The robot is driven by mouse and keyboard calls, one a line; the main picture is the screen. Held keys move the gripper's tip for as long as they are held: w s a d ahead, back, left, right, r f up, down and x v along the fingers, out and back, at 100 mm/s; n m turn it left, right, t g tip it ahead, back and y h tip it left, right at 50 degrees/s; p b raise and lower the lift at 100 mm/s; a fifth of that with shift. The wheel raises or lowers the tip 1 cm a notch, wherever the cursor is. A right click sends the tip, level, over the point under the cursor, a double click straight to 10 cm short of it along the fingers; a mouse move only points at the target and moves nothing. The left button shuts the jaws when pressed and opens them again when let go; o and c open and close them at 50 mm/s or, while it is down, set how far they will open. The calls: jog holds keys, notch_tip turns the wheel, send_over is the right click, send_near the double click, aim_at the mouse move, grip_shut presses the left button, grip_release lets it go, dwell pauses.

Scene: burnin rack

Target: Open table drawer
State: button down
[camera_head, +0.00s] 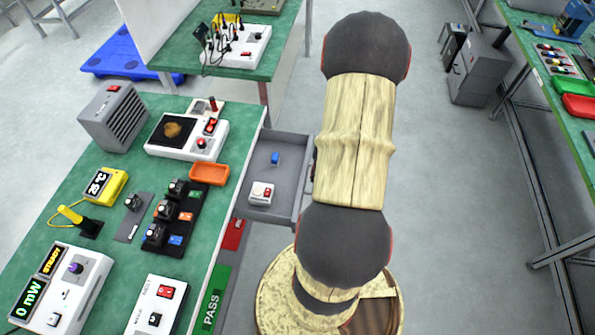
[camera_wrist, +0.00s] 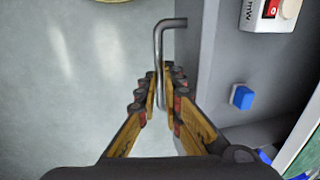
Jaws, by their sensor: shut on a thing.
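The grey table drawer (camera_head: 289,172) stands pulled out from the right side of the green-topped table (camera_head: 222,137) in the head view. A small blue block (camera_head: 275,158) and a white box with a red button (camera_head: 261,193) lie inside it. In the wrist view the drawer's front wall (camera_wrist: 205,62) runs down the right of the bent metal handle (camera_wrist: 159,42). My gripper (camera_wrist: 163,88) is shut on the handle, with one finger on each side of the bar. In the head view my arm hides the gripper and handle.
Instruments, a black module tray (camera_head: 178,218) and an orange bin (camera_head: 209,174) crowd the tabletop. Another bench stands at right, with grey cabinets (camera_head: 478,72) behind. Floor between is clear.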

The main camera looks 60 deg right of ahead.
jog(key=shift+s+d, duration=0.35)
jog(key=shift+s, duration=0.55)
jog(key=shift+s+d, duration=0.4)
jog(key=shift+s, duration=0.45)
jog(key=shift+s+d, duration=0.35)
jog(key=shift+s, duration=0.55)
jog(key=c, duration=2.2)
grip_release()
jog(key=shift+c, duration=0.2)
jog(key=shift+o, duration=0.2)
notch_tip(320, 180, up, 12)
jog(key=s, duration=0.2)
jog(key=shift+d, duration=0.4)
jog(key=shift+f, duration=0.15)
